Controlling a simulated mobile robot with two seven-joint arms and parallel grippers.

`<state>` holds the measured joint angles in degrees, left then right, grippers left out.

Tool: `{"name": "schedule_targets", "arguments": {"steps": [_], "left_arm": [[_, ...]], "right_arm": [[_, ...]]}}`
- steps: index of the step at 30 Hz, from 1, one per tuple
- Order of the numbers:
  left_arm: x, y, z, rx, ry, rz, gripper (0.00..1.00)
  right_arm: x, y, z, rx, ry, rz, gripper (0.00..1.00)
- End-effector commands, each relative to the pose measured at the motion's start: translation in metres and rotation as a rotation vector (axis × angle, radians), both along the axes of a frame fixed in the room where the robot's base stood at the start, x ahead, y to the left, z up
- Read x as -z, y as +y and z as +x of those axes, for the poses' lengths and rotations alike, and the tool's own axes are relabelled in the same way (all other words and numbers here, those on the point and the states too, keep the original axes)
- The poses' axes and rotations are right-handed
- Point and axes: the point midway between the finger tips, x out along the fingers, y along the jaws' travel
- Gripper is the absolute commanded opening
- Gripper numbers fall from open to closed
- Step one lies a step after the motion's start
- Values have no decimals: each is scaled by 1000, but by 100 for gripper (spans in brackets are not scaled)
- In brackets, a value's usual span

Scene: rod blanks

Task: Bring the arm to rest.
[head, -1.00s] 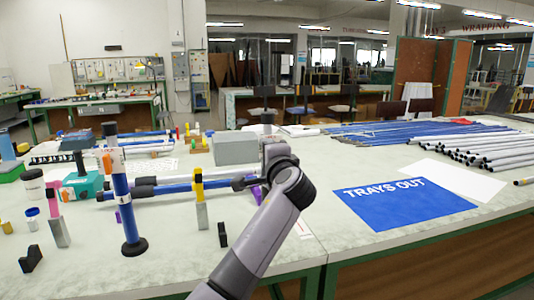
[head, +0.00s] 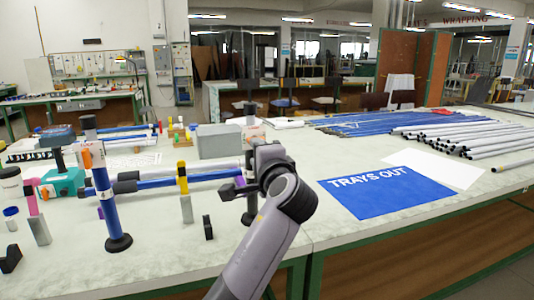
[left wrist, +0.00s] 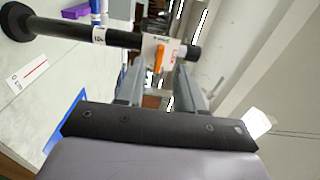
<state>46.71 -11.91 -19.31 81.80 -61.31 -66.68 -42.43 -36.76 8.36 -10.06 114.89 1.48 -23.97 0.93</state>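One arm of mine, which I take as the left, rises from the bottom middle of the head view. Its wrist is beside a dark post with a round base, whose tag (head: 253,125) shows above the wrist. In the left wrist view my left gripper (left wrist: 163,75) has its two fingers apart, with nothing clamped between them. The dark post (left wrist: 75,30) runs across beyond the fingertips, with its white tag and orange clip (left wrist: 158,58); I cannot tell if they touch. My right gripper is not in view.
A blue rod (head: 155,183) lies across a yellow-topped stand (head: 184,205). A blue upright post (head: 107,205) and a small black block (head: 208,227) stand left of my arm. Right are the blue TRAYS OUT mat (head: 385,190) and many grey rods (head: 460,142). A grey box (head: 218,142) sits behind.

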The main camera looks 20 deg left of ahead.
Motion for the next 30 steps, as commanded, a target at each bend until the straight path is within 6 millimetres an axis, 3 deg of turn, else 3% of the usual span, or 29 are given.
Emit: {"name": "schedule_targets", "arguments": {"steps": [5,8,14,21,27,30], "left_arm": [[44,4,0,52,42,-72,37],[91,6,-6,108,79,-167,37],[188,8,-40,206,147,-407,37],[277,10,-110,262,208,-719,37],[327,13,-184,255,237,-990,37],[342,14,-224,235,245,-1126,37]], "right_arm": [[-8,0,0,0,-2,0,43],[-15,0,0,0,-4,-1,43],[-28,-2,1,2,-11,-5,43],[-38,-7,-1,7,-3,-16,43],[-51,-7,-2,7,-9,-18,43],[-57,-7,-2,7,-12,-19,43]]}}
